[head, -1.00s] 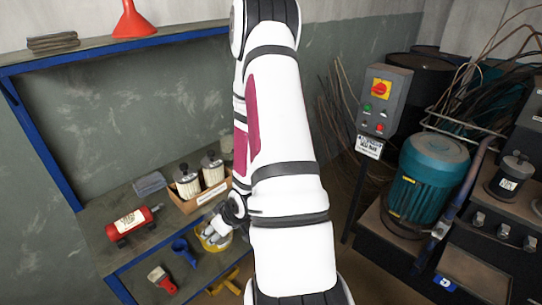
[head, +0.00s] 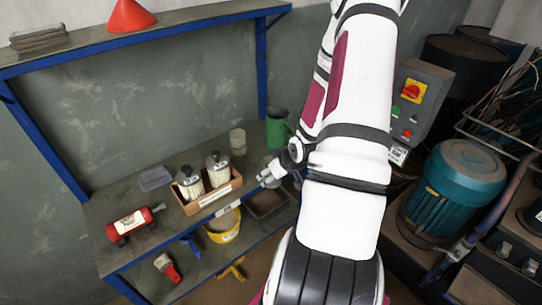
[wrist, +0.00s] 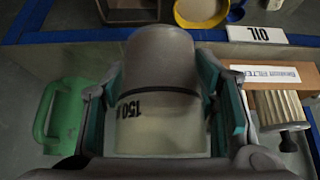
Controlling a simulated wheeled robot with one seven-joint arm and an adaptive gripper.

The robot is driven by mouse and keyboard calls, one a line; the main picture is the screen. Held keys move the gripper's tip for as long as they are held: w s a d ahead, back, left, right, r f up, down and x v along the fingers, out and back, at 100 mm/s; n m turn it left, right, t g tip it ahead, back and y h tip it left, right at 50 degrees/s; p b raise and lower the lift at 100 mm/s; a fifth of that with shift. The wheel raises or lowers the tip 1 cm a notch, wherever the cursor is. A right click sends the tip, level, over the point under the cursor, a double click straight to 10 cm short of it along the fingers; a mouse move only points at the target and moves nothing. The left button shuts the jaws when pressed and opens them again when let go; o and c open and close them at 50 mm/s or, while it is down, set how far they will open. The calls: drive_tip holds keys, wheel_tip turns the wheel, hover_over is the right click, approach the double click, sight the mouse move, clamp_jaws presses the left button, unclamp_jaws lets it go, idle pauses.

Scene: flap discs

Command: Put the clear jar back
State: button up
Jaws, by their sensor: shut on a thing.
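My gripper (head: 268,176) is at the right part of the workbench, just right of the wooden box of filters, with the arm reaching in from the front. In the wrist view my gripper (wrist: 163,85) is shut on the clear jar (wrist: 160,112), with one teal-padded finger on each side. The jar shows a greyish part, a dark line and a paler part with upside-down "150" lettering. In the head view the jar is mostly hidden by the gripper. I cannot tell whether its base touches the bench.
A green jug (head: 278,128) and a pale cup-like vessel (head: 238,141) stand behind my gripper. The filter box (head: 207,202) is close on its left, with an "OIL" label (wrist: 257,35) on the bench edge. A yellow bowl (head: 222,230) is below. A red bottle (head: 130,222) lies farther left.

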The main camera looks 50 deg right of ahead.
drive_tip(key=w+d, duration=0.3)
drive_tip(key=w+d+f, duration=0.1)
drive_tip(key=w+d, duration=0.5)
drive_tip(key=d, duration=0.1)
drive_tip(key=shift+w+d+f, duration=0.1)
drive_tip(key=shift+w+f, duration=0.1)
drive_tip(key=shift+f, duration=1.7)
drive_tip(key=shift+f, duration=0.15)
drive_tip(key=o, duration=1.4)
